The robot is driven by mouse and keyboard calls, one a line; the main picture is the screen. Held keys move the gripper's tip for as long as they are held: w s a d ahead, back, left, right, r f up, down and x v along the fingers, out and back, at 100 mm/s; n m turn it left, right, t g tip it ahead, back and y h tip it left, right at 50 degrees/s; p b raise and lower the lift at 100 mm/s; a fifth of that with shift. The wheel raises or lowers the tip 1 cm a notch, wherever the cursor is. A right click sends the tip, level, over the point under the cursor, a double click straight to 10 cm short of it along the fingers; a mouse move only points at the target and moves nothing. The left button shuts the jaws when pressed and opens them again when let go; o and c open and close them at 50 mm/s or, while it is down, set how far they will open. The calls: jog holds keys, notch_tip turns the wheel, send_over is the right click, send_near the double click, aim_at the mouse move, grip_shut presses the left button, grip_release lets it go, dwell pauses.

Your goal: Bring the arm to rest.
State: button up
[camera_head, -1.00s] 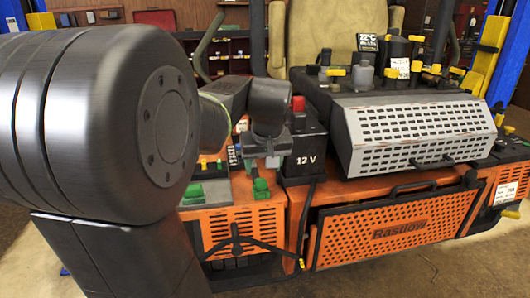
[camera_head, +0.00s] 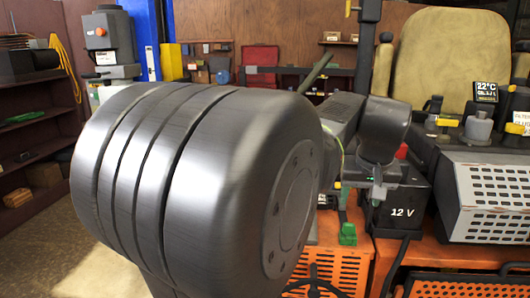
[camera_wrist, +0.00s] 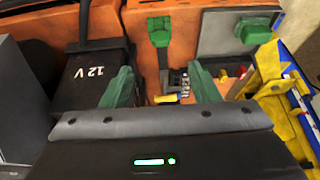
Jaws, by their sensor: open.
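My arm (camera_head: 200,190) fills the middle of the head view. Its big dark joint hides part of the orange mower (camera_head: 335,268). My gripper (camera_wrist: 163,88) shows in the wrist view with two green fingers spread apart and nothing between them. It is over the orange mower body, beside the black 12 V battery (camera_wrist: 95,78). In the head view the gripper end (camera_head: 376,185) is small and partly hidden in front of the battery (camera_head: 402,208). I cannot tell its exact height above the mower.
A green clip (camera_wrist: 160,32) and another green part (camera_wrist: 252,30) sit on the mower near the fingers. A perforated grey cover (camera_head: 490,200) is right of the battery. A brown shelf (camera_head: 35,150) stands at the left. Open floor lies at lower left.

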aim_at(350, 226)
jog(key=p+x, duration=0.1)
jog(key=x, duration=1.2)
jog(key=shift+w, duration=0.1)
jog(key=shift+r, duration=0.15)
